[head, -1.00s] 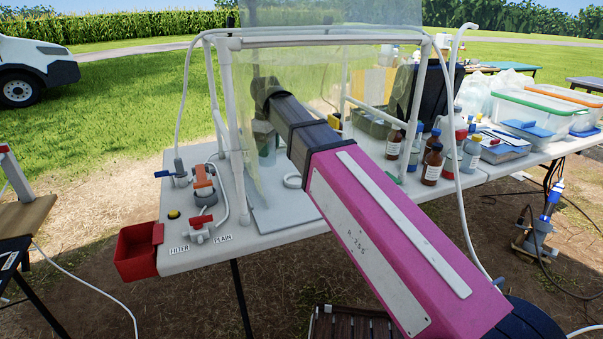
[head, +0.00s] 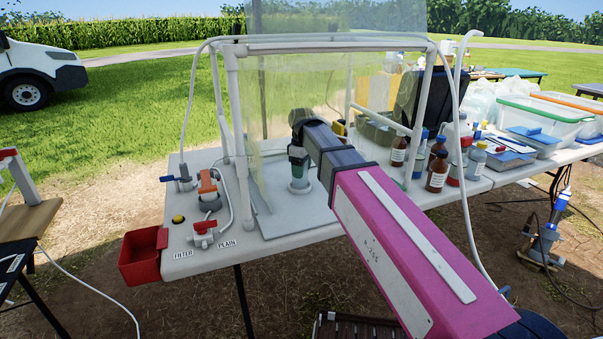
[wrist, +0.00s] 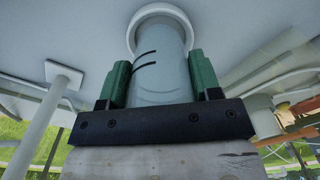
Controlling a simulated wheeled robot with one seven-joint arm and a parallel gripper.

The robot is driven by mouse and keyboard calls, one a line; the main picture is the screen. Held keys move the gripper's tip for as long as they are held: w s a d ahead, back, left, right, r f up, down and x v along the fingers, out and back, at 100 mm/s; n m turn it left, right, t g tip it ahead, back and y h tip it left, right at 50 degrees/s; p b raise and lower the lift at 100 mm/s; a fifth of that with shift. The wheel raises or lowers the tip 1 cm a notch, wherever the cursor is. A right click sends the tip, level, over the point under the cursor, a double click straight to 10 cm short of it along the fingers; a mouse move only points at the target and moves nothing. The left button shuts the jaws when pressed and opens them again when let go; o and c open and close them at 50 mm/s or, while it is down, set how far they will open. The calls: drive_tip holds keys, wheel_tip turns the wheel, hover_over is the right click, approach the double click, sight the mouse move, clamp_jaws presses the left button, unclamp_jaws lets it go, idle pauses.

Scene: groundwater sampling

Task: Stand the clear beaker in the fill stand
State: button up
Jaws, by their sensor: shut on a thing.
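The clear beaker (wrist: 163,80) is held between the green fingers of my gripper (wrist: 158,72) in the wrist view, with two dark marks on its side. Its far end meets the white ring of the fill stand (wrist: 160,8) and looks to be inside or right at it; I cannot tell whether it is fully seated. In the head view, my gripper (head: 298,153) is over the fill stand (head: 299,188), with the beaker (head: 298,169) roughly upright below the fingers. My arm hides part of the area to the right.
A white pipe frame (head: 232,110) with clear sheeting surrounds the spot. Valves (head: 208,190) and a red bin (head: 143,257) are on the left. Brown bottles (head: 437,172) and clear tubs (head: 545,115) stand on the right.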

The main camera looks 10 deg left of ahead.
drive_tip(key=shift+f, duration=0.75)
drive_tip(key=shift+f, duration=0.15)
drive_tip(key=o, duration=1)
wheel_tip(320, 180, up, 12)
drive_tip(key=shift+r, duration=0.2)
